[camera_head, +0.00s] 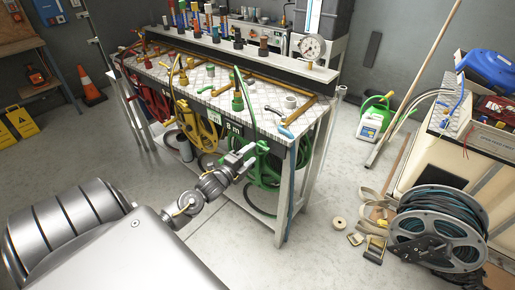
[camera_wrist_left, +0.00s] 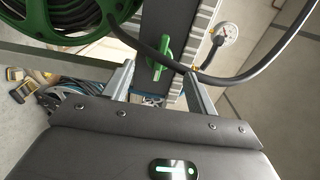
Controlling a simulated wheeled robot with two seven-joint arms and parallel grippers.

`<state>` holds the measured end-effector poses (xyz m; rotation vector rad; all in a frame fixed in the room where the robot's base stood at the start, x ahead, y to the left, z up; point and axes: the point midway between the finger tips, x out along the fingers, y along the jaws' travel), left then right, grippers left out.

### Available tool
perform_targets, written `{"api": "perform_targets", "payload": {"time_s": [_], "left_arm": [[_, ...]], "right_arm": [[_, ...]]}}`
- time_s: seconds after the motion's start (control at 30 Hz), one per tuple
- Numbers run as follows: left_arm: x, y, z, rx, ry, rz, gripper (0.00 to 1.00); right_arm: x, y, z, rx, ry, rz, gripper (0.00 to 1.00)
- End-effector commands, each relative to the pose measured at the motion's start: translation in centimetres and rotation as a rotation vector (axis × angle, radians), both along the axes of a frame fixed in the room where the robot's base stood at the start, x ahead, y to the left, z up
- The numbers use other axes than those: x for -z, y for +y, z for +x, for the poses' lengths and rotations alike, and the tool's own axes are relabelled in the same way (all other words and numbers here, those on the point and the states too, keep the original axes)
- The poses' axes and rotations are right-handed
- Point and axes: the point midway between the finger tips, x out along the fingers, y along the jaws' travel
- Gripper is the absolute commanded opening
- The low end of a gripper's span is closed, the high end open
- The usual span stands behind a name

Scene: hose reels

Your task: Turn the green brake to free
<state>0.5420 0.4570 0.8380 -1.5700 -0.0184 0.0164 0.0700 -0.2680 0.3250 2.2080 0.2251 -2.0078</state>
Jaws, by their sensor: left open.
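The green brake (camera_wrist_left: 162,52) is a small green lever on a dark bar, seen in the left wrist view. It lies ahead of my left gripper (camera_wrist_left: 159,72), roughly in line with the gap between the fingers. The fingers are apart and nothing is held between them. In the head view my left gripper (camera_head: 243,155) is at the front of the bench, by the green hose (camera_head: 266,172); I cannot make out the brake clearly there. A green reel (camera_wrist_left: 92,38) wound with dark hose is at the upper left of the wrist view. My right gripper is not in view.
The workbench (camera_head: 313,110) carries red, yellow and green hose gear. A dark hose (camera_wrist_left: 235,78) crosses the wrist view near the right finger, with a gauge (camera_wrist_left: 229,33) beyond. A large hose reel (camera_head: 437,228) stands on the floor at right.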

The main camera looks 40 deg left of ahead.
Motion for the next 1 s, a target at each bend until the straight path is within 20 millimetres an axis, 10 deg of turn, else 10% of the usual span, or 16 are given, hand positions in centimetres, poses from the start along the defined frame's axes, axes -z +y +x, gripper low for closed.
{"api": "perform_targets", "payload": {"time_s": [0.3,0.67,1.0], "left_arm": [[0.0,0.1,4.2,0.000,0.001,-0.001,0.58],[0.1,0.0,4.7,0.001,0.002,-0.001,0.58],[0.1,0.1,4.6,0.000,0.002,-0.001,0.15]], "right_arm": [[-0.5,-0.2,-0.1,-0.001,0.002,-0.002,0.51],[-0.5,-0.8,-0.1,-0.004,0.003,-0.010,0.51],[-0.5,-0.8,-0.1,-0.004,0.004,-0.010,0.51]]}}
